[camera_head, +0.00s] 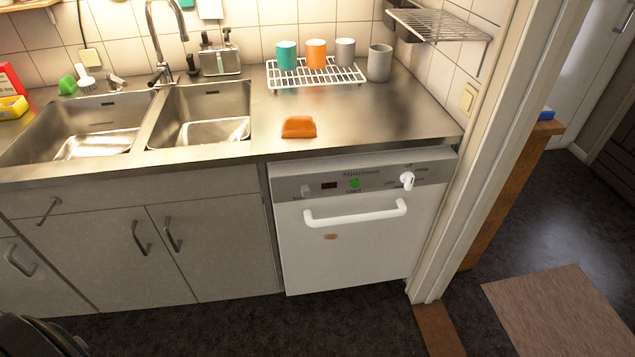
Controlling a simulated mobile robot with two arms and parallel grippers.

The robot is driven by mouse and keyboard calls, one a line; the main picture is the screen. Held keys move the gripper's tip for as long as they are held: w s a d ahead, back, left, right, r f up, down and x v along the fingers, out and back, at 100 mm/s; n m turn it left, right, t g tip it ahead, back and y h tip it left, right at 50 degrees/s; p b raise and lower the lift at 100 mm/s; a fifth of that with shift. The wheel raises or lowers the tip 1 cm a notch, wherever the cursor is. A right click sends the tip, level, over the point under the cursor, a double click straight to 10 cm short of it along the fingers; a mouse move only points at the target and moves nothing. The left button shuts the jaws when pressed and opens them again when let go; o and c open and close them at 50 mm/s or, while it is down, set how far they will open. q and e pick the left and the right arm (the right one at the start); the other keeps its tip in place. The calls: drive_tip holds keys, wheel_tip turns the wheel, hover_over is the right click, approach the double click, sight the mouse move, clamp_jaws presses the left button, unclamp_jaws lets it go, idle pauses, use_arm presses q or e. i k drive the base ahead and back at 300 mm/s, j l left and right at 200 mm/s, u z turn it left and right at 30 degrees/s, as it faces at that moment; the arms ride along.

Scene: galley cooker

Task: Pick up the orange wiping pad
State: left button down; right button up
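The orange wiping pad (298,127) lies on the steel counter, near its front edge and just right of the right sink basin. It is above the left part of the white dishwasher. Nothing touches or covers it. Neither of my grippers shows in the head view. A dark rounded part at the bottom left corner seems to be mine, and no gripper fingers can be made out on it.
Two sink basins (205,118) with a tall tap (160,45) lie left of the pad. A white rack (318,78) with cups stands behind it. The dishwasher (360,225) has a protruding handle. A door frame (490,150) bounds the counter's right. The counter around the pad is clear.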

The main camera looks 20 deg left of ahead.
sight(292, 126)
drive_tip(key=u, duration=0.25)
drive_tip(key=i+l+u, duration=0.15)
drive_tip(key=u, duration=0.25)
drive_tip(key=i+l+u, duration=0.15)
drive_tip(key=u, duration=0.2)
drive_tip(key=l+u, duration=0.4)
drive_tip(key=i+j, duration=0.05)
